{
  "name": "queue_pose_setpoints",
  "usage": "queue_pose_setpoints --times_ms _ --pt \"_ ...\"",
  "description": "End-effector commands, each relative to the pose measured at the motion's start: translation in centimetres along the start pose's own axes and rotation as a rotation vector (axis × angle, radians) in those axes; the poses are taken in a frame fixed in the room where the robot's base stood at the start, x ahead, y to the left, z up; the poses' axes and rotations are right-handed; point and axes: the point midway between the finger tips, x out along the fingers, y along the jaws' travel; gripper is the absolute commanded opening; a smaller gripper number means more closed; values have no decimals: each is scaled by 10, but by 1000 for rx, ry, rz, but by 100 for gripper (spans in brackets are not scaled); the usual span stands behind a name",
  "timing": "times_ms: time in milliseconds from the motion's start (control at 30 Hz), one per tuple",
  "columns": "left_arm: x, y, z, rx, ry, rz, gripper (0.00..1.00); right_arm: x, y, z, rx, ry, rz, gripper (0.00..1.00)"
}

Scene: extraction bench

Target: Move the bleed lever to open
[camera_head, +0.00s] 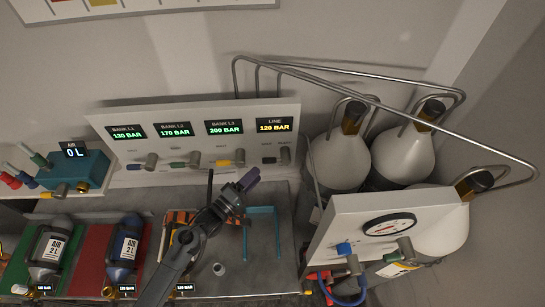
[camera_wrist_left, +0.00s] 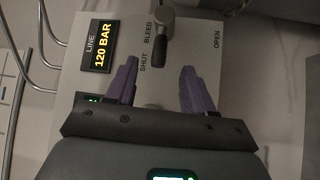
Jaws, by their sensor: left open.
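The bleed lever shows in the left wrist view with a grey metal hub and a dark grip (camera_wrist_left: 160,48). The grip points toward the SHUT label, and the OPEN label lies off to the right. In the head view the lever's dark grip (camera_head: 268,160) points left from its hub, below the LINE display (camera_head: 275,125), which reads 120 BAR. My left gripper (camera_head: 247,181) is in front of and below the panel, left of the lever. Its purple fingers (camera_wrist_left: 159,68) are apart with nothing held. The grip's end appears between them in the wrist view, still clear of both. My right gripper is not in view.
Bank levers with coloured grips, such as the yellow one (camera_head: 222,164), sit left along the white panel (camera_head: 195,110). Blue rails (camera_head: 262,207) stand on the bench below. White cylinders (camera_head: 340,155), steel pipes and a gauge panel (camera_head: 340,220) stand on the right.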

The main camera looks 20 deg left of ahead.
Motion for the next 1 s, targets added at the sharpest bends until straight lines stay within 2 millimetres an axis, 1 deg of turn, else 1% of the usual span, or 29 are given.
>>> queue_pose_setpoints --times_ms 33,200,400,500,700,967,1000 --pt "10 2 -1 0 1 2 53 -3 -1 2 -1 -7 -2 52" --pt "38 2 0 1 0 1 53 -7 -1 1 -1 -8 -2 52" --pt "65 1 0 1 1 -1 53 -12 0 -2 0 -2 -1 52" --pt "74 1 0 1 0 -2 53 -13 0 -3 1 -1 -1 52" --pt "82 0 0 2 0 -2 53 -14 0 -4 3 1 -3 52" --pt "82 0 0 2 0 -2 53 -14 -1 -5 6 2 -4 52" --pt "82 0 0 2 0 -2 46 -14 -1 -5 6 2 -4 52"
